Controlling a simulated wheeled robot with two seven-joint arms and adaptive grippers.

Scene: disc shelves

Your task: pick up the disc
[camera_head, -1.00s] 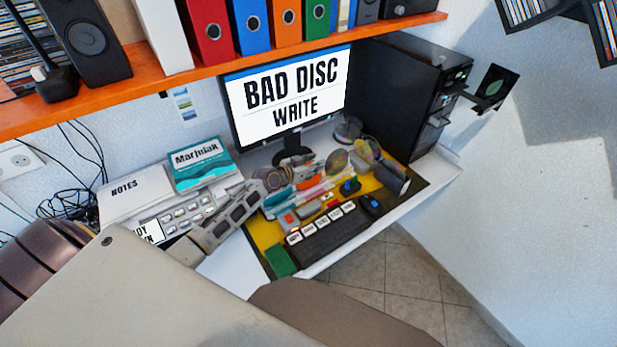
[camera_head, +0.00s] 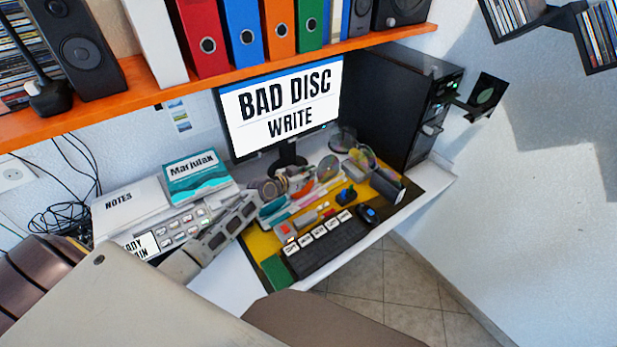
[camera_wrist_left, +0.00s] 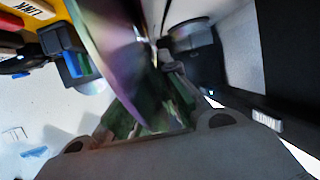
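A shiny, see-through disc (camera_head: 328,168) stands on edge above the desk clutter, at the tip of my left gripper (camera_head: 308,174). In the left wrist view the disc (camera_wrist_left: 108,42) is large, with purple and green sheen. Its lower part runs down between the fingers of my left gripper (camera_wrist_left: 150,112), which look closed on it. The wrist view is blurred, and the finger contact is partly hidden. My right gripper is in neither view.
The keyboard (camera_head: 325,248), a blue object (camera_head: 347,195) and a mouse (camera_head: 368,215) lie close by. The monitor (camera_head: 285,105) reads "BAD DISC WRITE". A black computer tower (camera_head: 390,105) stands right, with its tray out. An orange shelf (camera_head: 110,95) hangs above.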

